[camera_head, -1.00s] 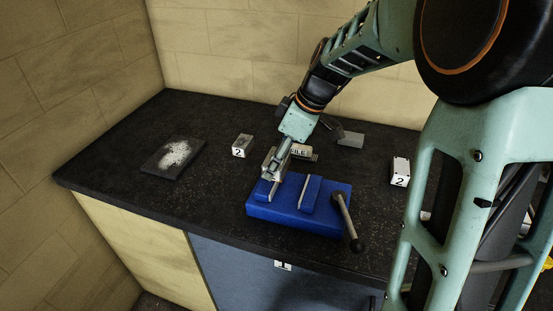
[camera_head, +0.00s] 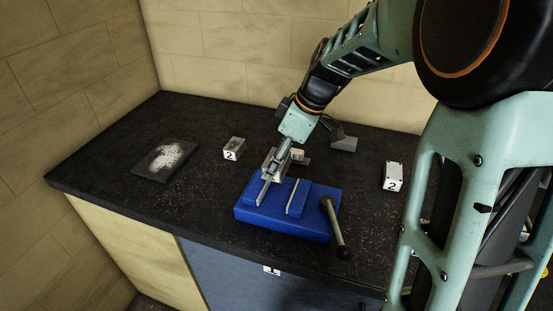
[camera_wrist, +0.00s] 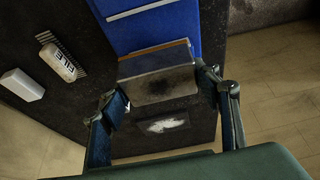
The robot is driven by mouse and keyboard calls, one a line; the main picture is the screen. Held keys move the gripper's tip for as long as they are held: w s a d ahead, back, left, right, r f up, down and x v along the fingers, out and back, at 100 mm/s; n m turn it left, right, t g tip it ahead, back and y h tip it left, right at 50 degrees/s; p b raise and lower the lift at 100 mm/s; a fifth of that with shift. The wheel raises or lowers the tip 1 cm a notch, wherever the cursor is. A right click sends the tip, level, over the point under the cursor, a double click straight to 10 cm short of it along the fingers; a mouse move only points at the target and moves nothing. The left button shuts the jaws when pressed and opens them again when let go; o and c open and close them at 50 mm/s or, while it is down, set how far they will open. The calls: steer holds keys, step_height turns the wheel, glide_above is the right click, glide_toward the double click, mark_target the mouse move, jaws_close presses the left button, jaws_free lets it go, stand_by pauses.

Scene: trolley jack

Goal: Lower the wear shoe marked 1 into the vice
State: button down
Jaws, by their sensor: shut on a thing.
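My gripper (camera_head: 276,160) is shut on a grey block, the wear shoe (camera_head: 268,161), behind the left jaw of the blue vice (camera_head: 285,228). In the wrist view my gripper (camera_wrist: 172,95) has a finger on each side of the wear shoe (camera_wrist: 155,62), which has a dark smudge on its face. No number is readable on it. The vice also shows in the wrist view (camera_wrist: 150,30), just beyond the shoe. Its jaws stand apart with an empty gap between them. The shoe is outside that gap; whether it touches the vice I cannot tell.
Blocks marked 2 stand at the left (camera_head: 233,149) and right (camera_head: 393,177). A dark plate with white powder (camera_head: 165,160) lies far left. The vice handle (camera_head: 335,228) sticks out at the right.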

steer(key=shift+w+b, duration=0.1)
steer(key=shift+b, duration=0.2)
steer(key=shift+f+b, duration=4)
steer(key=shift+f, duration=0.25)
